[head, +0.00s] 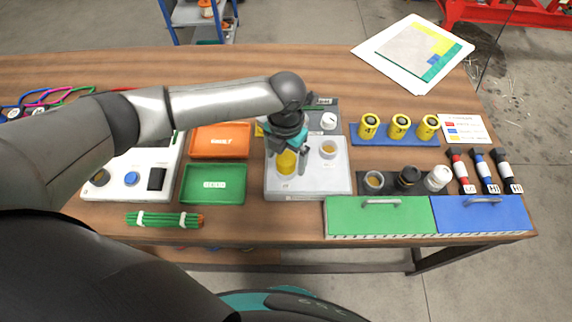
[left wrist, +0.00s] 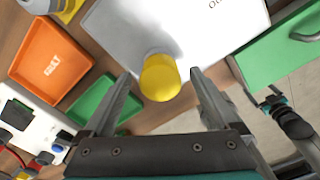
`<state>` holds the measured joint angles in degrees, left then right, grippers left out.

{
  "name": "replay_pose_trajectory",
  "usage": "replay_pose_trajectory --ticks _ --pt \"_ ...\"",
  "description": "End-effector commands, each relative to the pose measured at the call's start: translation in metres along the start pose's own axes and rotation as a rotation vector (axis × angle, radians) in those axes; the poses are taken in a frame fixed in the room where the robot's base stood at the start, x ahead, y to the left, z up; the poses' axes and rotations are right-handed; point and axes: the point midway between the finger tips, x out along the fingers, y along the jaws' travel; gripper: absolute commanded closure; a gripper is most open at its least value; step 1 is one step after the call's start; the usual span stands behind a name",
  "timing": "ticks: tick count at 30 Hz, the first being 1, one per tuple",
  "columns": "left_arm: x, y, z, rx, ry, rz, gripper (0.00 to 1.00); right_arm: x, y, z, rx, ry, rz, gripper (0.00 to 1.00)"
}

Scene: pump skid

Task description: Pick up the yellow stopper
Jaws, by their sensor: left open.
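The yellow stopper (head: 287,162) stands upright on the left part of a pale grey plate (head: 310,184). It also shows in the left wrist view (left wrist: 160,80), sitting at the plate's edge in that picture. My left gripper (head: 286,159) is open above the plate, its fingers to either side of the stopper. In the left wrist view my left gripper's fingertips (left wrist: 161,74) flank the stopper with a gap on each side. A dark and teal part, apparently of my right arm, shows at the right of that view; its jaws are too small to read.
Orange (head: 220,141) and green (head: 213,184) trays lie left of the plate. A second yellowish round piece (head: 329,149) stands on the plate's right. Yellow cylinders on a blue rack (head: 392,140), a dark holder, and green (head: 378,217) and blue lids lie right.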

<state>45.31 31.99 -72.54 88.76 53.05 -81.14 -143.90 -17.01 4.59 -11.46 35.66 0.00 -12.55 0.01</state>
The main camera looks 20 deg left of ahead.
Motion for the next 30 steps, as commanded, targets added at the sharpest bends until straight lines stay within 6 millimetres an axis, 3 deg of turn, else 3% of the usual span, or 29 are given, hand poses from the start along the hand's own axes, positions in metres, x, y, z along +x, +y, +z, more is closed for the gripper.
replay_pose_trajectory --ticks 3,27,30 --pt "-0.0004 -0.0001 0.0000 0.000 0.000 0.000 0.07 -0.0002 -0.0002 0.0025 0.000 -0.004 0.000 0.07" --pt "-0.0008 0.0001 0.0001 -0.001 -0.001 0.000 0.97 -0.0003 -0.0004 0.0050 0.000 -0.009 0.000 0.07" --pt "-0.0008 0.0002 0.0001 -0.001 -0.001 0.000 1.00 -0.0003 -0.0004 0.0050 0.000 -0.009 0.000 0.07"
